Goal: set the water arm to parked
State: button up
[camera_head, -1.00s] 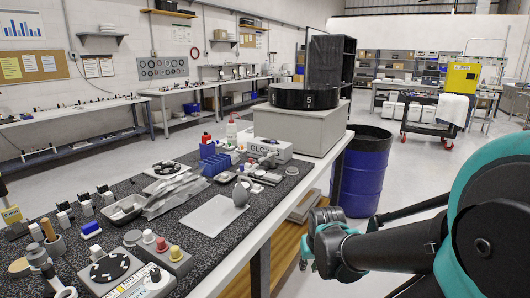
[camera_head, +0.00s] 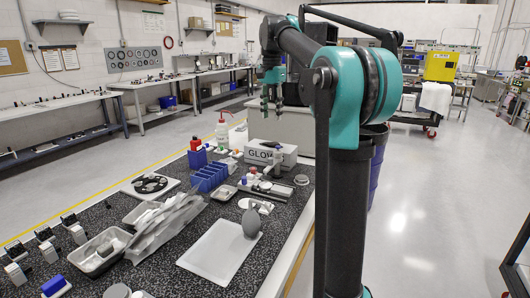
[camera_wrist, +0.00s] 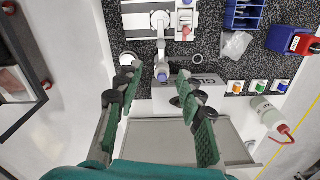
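In the wrist view, a pale swing arm (camera_wrist: 161,50) with a round pivot at the top and a bluish tip points down between my fingers, beyond them; I take it as the water arm. It sits on a white fixture plate (camera_wrist: 135,22) with a small red-tipped part to the right. In the head view the fixture (camera_head: 264,187) is small, in front of the glove box, and the arm's setting cannot be read. My gripper (camera_wrist: 158,78) is open and empty, pointing down; in the head view my gripper (camera_head: 271,98) hangs above the glove box. No contact shows.
The glove box (camera_head: 271,152) stands close behind the fixture, with a large grey box (camera_head: 285,122) behind it. The blue drum is partly hidden by my arm.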

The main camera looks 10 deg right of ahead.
aim_at(270, 158)
notch_tip(270, 158, down, 17)
jog(key=shift+w+a+r, duration=0.1)
jog(key=shift+w, duration=0.05)
dwell(0.5)
jog(key=shift+c, duration=0.6)
grip_shut()
